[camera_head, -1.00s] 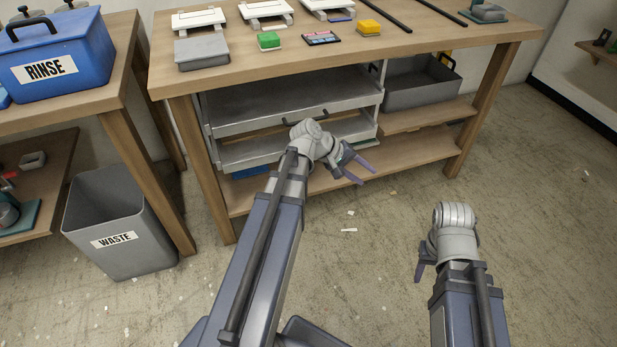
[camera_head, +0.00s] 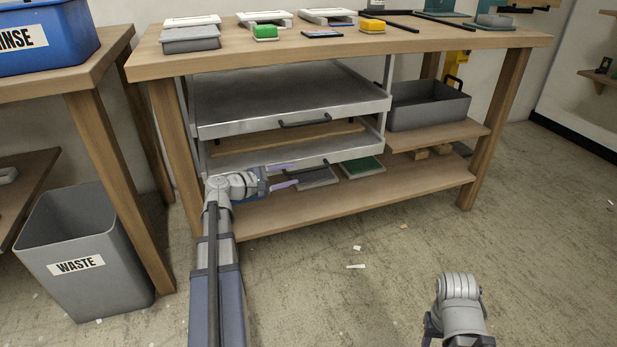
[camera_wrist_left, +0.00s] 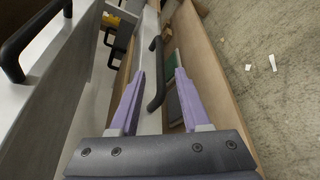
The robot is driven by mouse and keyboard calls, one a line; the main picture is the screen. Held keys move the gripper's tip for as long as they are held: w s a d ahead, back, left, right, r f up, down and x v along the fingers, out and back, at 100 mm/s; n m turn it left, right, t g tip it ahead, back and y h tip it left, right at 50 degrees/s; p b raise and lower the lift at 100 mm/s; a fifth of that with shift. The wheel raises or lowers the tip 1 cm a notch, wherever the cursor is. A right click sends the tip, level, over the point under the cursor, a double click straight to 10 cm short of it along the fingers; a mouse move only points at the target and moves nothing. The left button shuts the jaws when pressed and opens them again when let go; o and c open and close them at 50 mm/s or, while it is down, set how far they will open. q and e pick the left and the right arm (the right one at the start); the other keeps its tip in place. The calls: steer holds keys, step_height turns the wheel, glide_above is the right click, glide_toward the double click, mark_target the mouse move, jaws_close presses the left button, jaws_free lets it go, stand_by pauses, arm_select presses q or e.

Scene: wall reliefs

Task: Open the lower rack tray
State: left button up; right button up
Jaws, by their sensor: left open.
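The lower rack tray (camera_head: 352,153) is a grey metal tray under the workbench, below a similar upper tray (camera_head: 225,128). Its dark bar handle (camera_wrist_left: 157,78) shows in the left wrist view between the two purple fingers, lying ahead of and partly between their tips. My left gripper (camera_head: 290,178) is open, in front of the lower tray's front panel and close to the handle. Whether a finger touches it I cannot tell. My right gripper (camera_head: 432,328) is low at the right, mostly cut off by the frame edge, away from the rack.
The upper tray's handle (camera_wrist_left: 25,40) is near the left side in the wrist view. A wooden bottom shelf (camera_head: 350,195) with flat green and grey items lies below the trays. A grey bin (camera_head: 430,108) stands right of the rack. A waste bin (camera_head: 85,255) stands at left.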

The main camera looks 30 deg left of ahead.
mark_target(304, 171)
arm_select(q)
steer(key=shift+b+x, duration=0.85)
steer(key=shift+x, duration=3.1)
jaws_close()
